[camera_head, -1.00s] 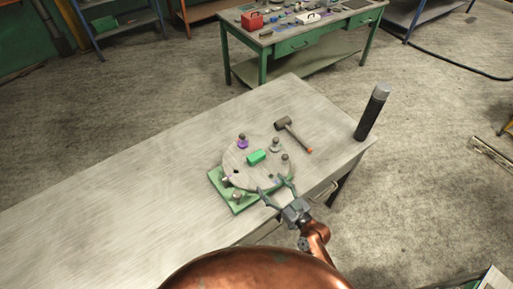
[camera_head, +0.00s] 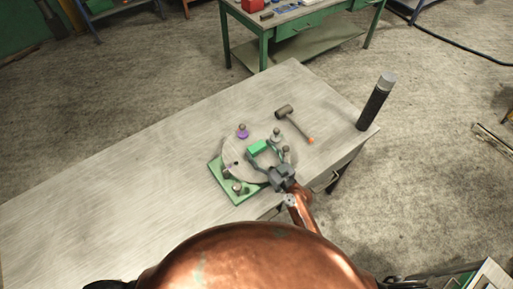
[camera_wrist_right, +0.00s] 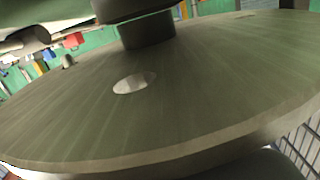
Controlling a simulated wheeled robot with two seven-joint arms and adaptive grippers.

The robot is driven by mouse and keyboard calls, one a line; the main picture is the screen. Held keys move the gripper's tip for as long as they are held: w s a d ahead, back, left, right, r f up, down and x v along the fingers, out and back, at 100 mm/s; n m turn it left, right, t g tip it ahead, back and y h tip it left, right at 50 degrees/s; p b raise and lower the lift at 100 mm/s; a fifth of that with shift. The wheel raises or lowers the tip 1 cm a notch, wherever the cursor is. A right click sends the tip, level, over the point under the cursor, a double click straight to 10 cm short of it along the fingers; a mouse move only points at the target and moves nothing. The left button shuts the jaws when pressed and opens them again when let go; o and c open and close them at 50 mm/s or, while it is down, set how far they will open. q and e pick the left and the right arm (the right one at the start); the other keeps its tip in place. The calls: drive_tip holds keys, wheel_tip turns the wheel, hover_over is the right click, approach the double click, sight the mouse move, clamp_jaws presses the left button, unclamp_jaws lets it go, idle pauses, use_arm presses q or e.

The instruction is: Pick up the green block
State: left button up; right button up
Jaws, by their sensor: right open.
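The green block (camera_head: 259,147) lies on a round grey plate (camera_head: 240,174), which sits on a green base (camera_head: 214,170) on the table. My right gripper (camera_head: 264,155) is over the near side of the plate. Its fingers are spread, and their tips are close to the block's near side and right end. I cannot tell whether they touch it. In the right wrist view the plate (camera_wrist_right: 70,125) fills much of the picture, with a pale round hole in it. I cannot make out the block there. My left gripper is not in view.
A purple-based peg (camera_head: 242,132) and grey pegs (camera_head: 276,134) stand around the block. A hammer (camera_head: 291,122) lies behind the plate. A dark cylinder (camera_head: 375,103) stands at the table's right corner. The table's left side (camera_head: 110,195) is clear.

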drive_tip(key=c, duration=0.8)
drive_tip(key=shift+c, duration=0.8)
drive_tip(key=shift+r, duration=0.15)
drive_tip(key=shift+w+r, duration=0.1)
drive_tip(key=shift+r, duration=0.4)
wheel_tip(320, 180, up, 2)
drive_tip(key=shift+r, duration=0.15)
drive_tip(key=s+d+r, duration=0.3)
drive_tip(key=s+r, duration=0.6)
drive_tip(key=s, duration=0.4)
drive_tip(key=shift+s+d+r+p, duration=0.25)
drive_tip(key=shift+s+r+p, duration=0.05)
drive_tip(key=shift+s, duration=0.05)
